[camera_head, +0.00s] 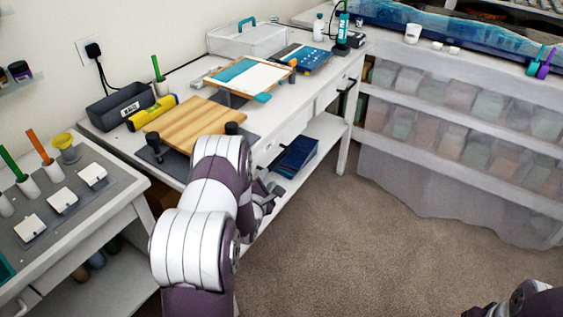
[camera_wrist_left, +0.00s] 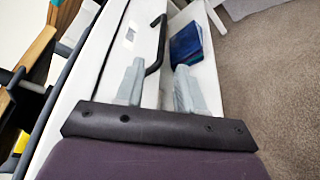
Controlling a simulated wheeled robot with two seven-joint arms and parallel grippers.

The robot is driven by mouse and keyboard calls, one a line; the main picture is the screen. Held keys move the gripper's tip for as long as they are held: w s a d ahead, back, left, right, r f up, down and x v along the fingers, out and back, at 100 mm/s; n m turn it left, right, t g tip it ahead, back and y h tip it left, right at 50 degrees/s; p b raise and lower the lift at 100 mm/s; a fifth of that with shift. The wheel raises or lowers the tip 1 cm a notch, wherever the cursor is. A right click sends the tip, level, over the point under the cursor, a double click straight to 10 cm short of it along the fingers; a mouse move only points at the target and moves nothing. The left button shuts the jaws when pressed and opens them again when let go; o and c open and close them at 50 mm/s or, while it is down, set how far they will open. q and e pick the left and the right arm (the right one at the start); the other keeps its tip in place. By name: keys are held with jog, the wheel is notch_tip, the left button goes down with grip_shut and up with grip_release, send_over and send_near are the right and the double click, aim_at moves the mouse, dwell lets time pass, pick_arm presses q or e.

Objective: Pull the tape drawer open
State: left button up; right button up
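The white workbench (camera_head: 318,108) has drawers in its front, and they look shut. In the left wrist view a white drawer front (camera_wrist_left: 118,58) carries a black bar handle (camera_wrist_left: 158,42) and a small pale label. I cannot read which drawer this is. My left gripper (camera_head: 272,188) is at the bench front, partly hidden by my arm. In the left wrist view its two grey fingers (camera_wrist_left: 159,68) are apart and empty, with the near end of the handle showing between their tips. Contact is not visible. My right arm shows at the lower right corner; its fingers are not clear.
A wooden board (camera_head: 195,122), a yellow tool (camera_head: 152,112) and a dark bin (camera_head: 120,104) are on the bench. Blue folders (camera_head: 297,155) lie on its lower shelf. A side table (camera_head: 75,215) stands at left. The carpet (camera_head: 370,245) in front is clear.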

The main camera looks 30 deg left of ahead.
aim_at(274, 166)
pick_arm(q)
jog(key=x, duration=1.1)
jog(key=shift+f, duration=0.1)
grip_shut()
